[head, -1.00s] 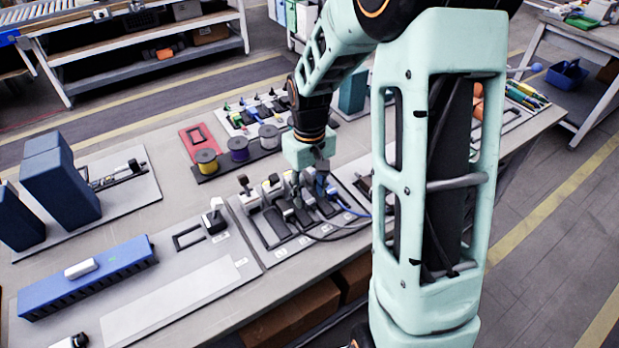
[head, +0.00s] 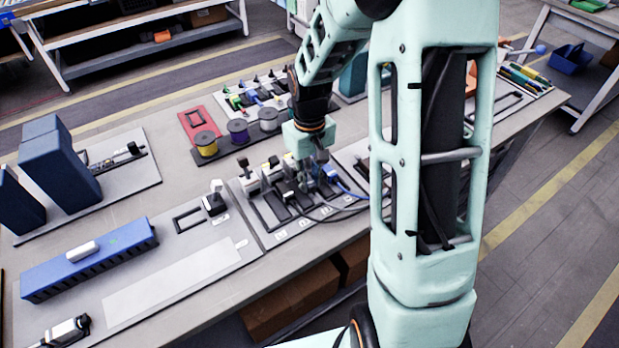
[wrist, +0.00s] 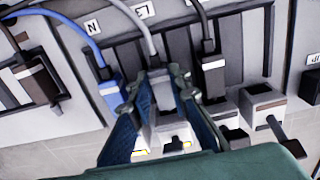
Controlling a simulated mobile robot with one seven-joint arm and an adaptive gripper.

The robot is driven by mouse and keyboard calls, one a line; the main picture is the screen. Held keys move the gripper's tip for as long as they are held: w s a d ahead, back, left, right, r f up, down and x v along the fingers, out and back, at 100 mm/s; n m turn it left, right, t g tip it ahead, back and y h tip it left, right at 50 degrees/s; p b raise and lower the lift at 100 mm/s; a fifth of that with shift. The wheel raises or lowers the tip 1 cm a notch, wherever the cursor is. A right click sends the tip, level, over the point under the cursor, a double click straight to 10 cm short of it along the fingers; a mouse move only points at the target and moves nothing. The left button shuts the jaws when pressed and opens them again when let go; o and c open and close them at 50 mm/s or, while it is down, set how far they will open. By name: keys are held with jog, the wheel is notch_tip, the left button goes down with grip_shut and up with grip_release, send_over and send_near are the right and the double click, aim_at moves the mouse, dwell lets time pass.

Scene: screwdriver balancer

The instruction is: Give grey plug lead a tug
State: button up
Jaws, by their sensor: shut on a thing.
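The grey plug (wrist: 160,110) stands in the row of sockets, its grey lead (wrist: 138,25) running up the wrist picture. My gripper (wrist: 162,98) is shut on the grey plug, with one finger on each side. In the head view my gripper (head: 307,175) is low over the plug board (head: 262,232); its fingers mostly hide the grey plug there. A blue plug (wrist: 111,96) with a blue lead (wrist: 70,22) is close left of the fingers. A black plug (wrist: 212,78) with a dark lead is close right. I cannot tell whether the grey plug is fully seated.
Thread-like spools (head: 238,132) stand behind the board. A blue rail block (head: 90,260) and dark blue boxes (head: 58,170) are at left.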

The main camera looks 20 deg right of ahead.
aim_at(309, 182)
grip_shut()
jog(key=shift+s+d, duration=0.1)
jog(key=shift+s, duration=0.1)
dwell(0.3)
jog(key=shift+w, duration=0.15)
dwell(0.5)
jog(key=o, duration=0.7)
grip_release()
jog(key=shift+o, duration=0.2)
jog(key=shift+w+r, duration=0.1)
jog(key=shift+r, duration=0.05)
notch_tip(309, 182, up, 12)
